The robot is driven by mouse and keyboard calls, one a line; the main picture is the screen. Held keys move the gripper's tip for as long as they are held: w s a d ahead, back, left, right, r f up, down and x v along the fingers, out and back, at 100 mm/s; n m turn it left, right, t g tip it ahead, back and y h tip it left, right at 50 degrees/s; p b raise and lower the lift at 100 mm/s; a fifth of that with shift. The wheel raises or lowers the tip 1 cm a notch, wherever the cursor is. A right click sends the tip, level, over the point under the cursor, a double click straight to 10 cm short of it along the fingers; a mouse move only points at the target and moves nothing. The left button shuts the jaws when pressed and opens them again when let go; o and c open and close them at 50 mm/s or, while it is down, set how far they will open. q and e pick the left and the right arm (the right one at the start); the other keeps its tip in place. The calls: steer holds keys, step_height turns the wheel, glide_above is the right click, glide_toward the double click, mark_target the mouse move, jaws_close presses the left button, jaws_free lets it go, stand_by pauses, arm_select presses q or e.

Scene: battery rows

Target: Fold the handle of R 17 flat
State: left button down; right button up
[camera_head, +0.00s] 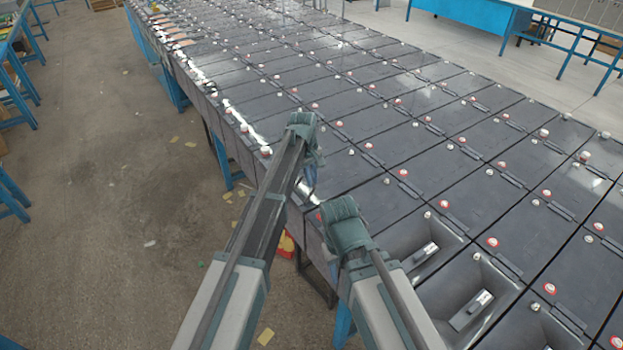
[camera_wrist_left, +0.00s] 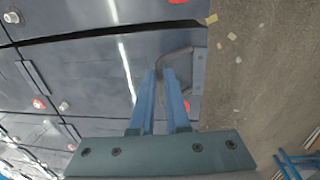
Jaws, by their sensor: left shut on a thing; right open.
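A grey bent bar handle (camera_wrist_left: 176,55) shows in the left wrist view, standing out from a small bracket (camera_wrist_left: 199,75) on the edge side of a dark battery (camera_wrist_left: 95,65). My left gripper (camera_wrist_left: 165,76) has its two blue fingers closed around the lower end of this bar. In the head view my left gripper (camera_head: 310,178) is at the near edge of the battery rows, and its arm hides most of the handle. My right gripper (camera_head: 345,228) is lower and to the right, near the same edge; its fingers are mostly hidden. No R 17 label is readable.
Long rows of dark batteries (camera_head: 365,195) with red and white terminal caps (camera_head: 368,145) fill the table. Open floor (camera_head: 120,200) with scraps lies to the left.

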arm_select(q)
steer(key=shift+w+d+f+g+y+b, duration=0.5)
steer(key=shift+w+d+f+y, duration=0.1)
steer(key=shift+y, duration=0.2)
steer(key=shift+w+d+f+g+y+b, duration=0.2)
steer(key=shift+d+f+g+y+b, duration=0.1)
steer(key=shift+f+g+y+b, duration=0.15)
steer(key=y+b, duration=0.1)
steer(key=d+f+g+y+b, duration=0.1)
steer(key=shift+w+f+g+b, duration=0.15)
steer(key=shift+w+g+b, duration=0.1)
steer(key=shift+b, duration=0.15)
steer(key=shift+f+g+y+b, duration=0.15)
steer(key=shift+g+y+b, duration=0.15)
steer(key=shift+y+b, duration=0.4)
steer(key=c, duration=0.9)
jaws_free()
steer(key=shift+d+r, duration=0.1)
steer(key=shift+r, duration=0.1)
